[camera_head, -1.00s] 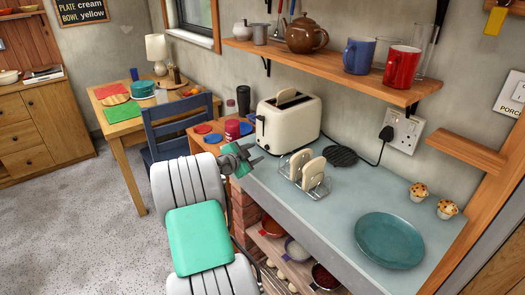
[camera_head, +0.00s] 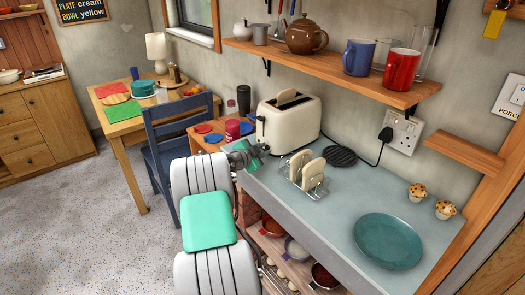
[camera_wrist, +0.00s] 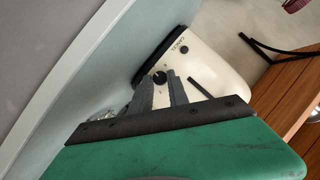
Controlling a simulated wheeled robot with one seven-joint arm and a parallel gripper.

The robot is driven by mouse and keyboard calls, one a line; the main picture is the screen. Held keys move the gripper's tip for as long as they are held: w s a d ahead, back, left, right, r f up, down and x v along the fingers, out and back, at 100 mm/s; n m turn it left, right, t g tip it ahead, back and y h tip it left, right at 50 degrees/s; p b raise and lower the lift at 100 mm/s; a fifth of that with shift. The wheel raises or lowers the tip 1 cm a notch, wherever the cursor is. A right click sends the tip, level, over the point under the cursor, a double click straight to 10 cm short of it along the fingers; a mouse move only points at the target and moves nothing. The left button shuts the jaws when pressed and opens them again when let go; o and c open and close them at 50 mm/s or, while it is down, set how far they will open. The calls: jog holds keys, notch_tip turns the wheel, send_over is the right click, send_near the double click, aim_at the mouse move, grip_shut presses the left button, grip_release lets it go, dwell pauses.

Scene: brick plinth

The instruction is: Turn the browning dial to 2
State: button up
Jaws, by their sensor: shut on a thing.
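The cream toaster (camera_head: 290,125) stands at the left end of the counter, with a slice of bread in its top slot. In the wrist view, the toaster (camera_wrist: 215,80) shows a small black browning dial (camera_wrist: 160,77) on its end face; its number marks are too small to read. My gripper (camera_head: 264,150) is at that end of the toaster in the head view. In the wrist view, my gripper's fingertips (camera_wrist: 159,82) are closed on the dial, one finger on each side. In the head view, the dial is hidden behind my gripper.
A toast rack (camera_head: 305,176) with bread slices stands just right of my gripper. A black trivet (camera_head: 341,156), a teal plate (camera_head: 388,241) and two muffins (camera_head: 431,200) are further along the counter. A wooden shelf (camera_head: 320,70) with mugs hangs above.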

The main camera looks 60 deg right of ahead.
grip_shut()
dwell(0.3)
jog(key=shift+w+n+g+y+b, duration=0.2)
jog(key=shift+n+g+y+b, duration=0.15)
jog(key=shift+n+b, duration=0.45)
jog(key=shift+w+d+r+n+g+y, duration=0.15)
jog(key=shift+n+g+y, duration=0.2)
jog(key=shift+n, duration=0.2)
jog(key=shift+a+r+n+g+y, duration=0.1)
jog(key=shift+n+g+y, duration=0.1)
jog(key=shift+n+g, duration=0.3)
jog(key=n+p, duration=0.1)
jog(key=n+g+y+p, duration=0.1)
jog(key=shift+w+d+r+n+g+p, duration=0.1)
jog(key=shift+w+r+n+g+p, duration=0.05)
jog(key=shift+n+g+p, duration=0.2)
jog(key=shift+w+d+n+g+y+p, duration=0.1)
jog(key=shift+n+g+y+p, duration=0.2)
jog(key=shift+n+g+p, duration=0.6)
jog(key=shift+p, duration=0.4)
jog(key=shift+t, duration=0.25)
